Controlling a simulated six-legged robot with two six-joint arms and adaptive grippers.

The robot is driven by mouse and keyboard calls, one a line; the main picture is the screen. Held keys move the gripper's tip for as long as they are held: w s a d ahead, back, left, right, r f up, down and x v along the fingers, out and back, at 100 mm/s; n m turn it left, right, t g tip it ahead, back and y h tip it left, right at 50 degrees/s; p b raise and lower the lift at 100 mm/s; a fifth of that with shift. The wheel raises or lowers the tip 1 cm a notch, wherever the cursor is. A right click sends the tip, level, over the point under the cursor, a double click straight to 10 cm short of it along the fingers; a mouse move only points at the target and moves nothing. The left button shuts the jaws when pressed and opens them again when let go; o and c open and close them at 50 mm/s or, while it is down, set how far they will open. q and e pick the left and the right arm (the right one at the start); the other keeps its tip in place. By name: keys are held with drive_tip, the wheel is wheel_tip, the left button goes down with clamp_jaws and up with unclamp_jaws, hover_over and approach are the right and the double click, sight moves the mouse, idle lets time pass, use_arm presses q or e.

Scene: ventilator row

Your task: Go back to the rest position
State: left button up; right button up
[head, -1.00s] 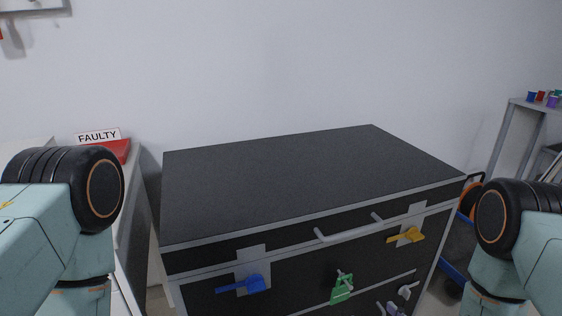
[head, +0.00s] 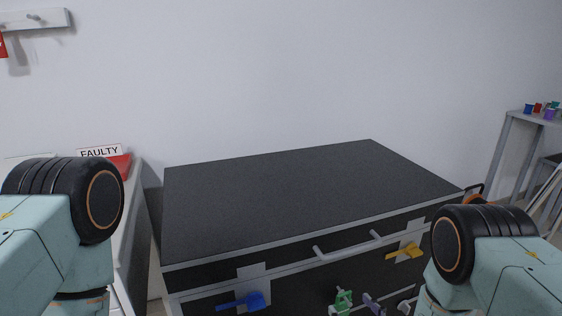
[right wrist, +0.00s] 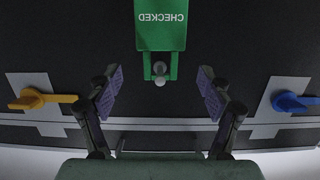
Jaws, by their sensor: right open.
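My right gripper (right wrist: 160,93) is open and empty in the right wrist view, its two purple pads spread wide apart. A green tag (right wrist: 161,28) reading CHECKED, upside down in that view, lies just beyond and between the fingertips, apart from both pads. In the head view the right gripper (head: 388,305) is partly seen at the bottom edge, close to the right of the green tag (head: 343,299). My left arm shows at the left of the head view, but its gripper is out of frame.
A grey shelf (head: 527,119) with small coloured items is at right.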

drive_tip(key=s+d+r+p, duration=0.3)
drive_tip(key=s+r+p, duration=0.1)
drive_tip(key=s, duration=0.3)
drive_tip(key=shift+r, duration=0.35)
drive_tip(key=shift+a, duration=0.1)
